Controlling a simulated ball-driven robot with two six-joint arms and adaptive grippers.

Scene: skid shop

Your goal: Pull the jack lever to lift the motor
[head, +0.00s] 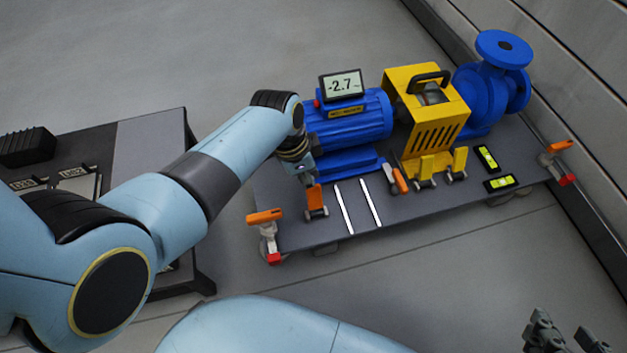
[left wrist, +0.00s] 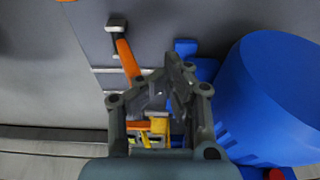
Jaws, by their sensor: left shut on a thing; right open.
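The blue motor (head: 350,120) sits on the dark grey skid, with a display (head: 342,86) reading -2.7 on top. An orange-handled jack lever (head: 314,198) stands at its near left foot; its orange handle shows in the left wrist view (left wrist: 127,60). My left gripper (head: 306,175) is shut on the upper end of this lever, beside the motor. Its fingers (left wrist: 160,85) partly hide the handle end in the left wrist view. Another orange-handled lever (head: 397,182) stands by the motor's right foot. My right gripper (head: 563,325) is open and empty at the bottom right, away from the skid.
A yellow coupling guard (head: 428,110) and blue pump (head: 488,90) stand right of the motor. Two white strips (head: 343,207) and two green levels (head: 501,183) lie on the skid (head: 410,213). Orange-topped supports (head: 264,217) stand at its corners. A dark cart (head: 150,150) is at left.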

